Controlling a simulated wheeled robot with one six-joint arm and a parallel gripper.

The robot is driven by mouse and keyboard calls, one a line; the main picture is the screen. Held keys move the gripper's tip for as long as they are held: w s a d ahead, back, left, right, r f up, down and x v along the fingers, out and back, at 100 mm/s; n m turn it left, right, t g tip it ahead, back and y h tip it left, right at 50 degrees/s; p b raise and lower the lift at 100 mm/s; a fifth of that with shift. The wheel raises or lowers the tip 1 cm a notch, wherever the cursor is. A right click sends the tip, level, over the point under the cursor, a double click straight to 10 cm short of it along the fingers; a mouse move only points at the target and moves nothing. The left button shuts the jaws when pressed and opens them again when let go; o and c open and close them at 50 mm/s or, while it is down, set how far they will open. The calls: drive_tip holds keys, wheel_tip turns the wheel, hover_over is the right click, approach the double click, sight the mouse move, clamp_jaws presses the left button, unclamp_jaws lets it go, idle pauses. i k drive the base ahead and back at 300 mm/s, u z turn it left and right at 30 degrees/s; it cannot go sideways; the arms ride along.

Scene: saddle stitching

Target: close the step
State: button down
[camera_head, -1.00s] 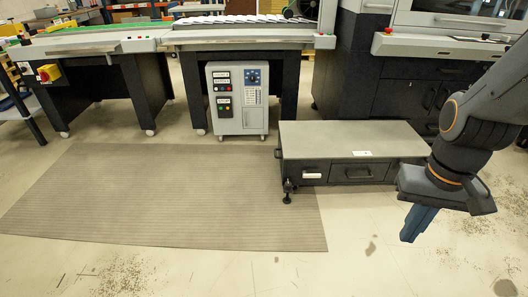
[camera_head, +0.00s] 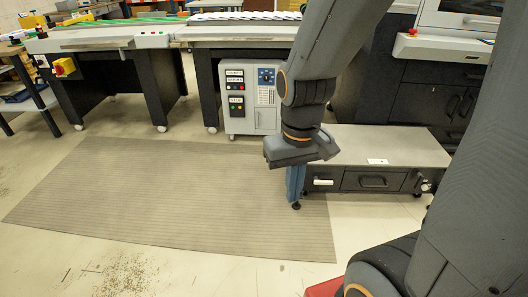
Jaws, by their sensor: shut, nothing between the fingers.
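The step (camera_head: 405,148) is a low dark box with a grey top and a small white label, in front of the dark cabinets at the right. Its front has a dark panel with a black handle (camera_head: 373,182) and a white bar (camera_head: 323,182) near its left end. I cannot tell how far the step is pulled out. My gripper (camera_head: 296,198) points down with its blue fingers shut and empty. It appears at the step's front left corner and hides that corner. I cannot tell whether it touches the step.
A grey control box (camera_head: 250,115) on casters stands behind my gripper. A ribbed mat (camera_head: 180,195) covers the floor to the left. Machine tables (camera_head: 105,42) stand along the back. My arm covers much of the right side. Bare floor (camera_head: 60,255) shows at front left.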

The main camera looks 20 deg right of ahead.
sight(412, 150)
drive_tip(key=u, duration=0.1)
drive_tip(key=i, duration=0.65)
drive_tip(key=z, duration=0.7)
drive_tip(key=i, duration=0.6)
drive_tip(key=z, duration=0.55)
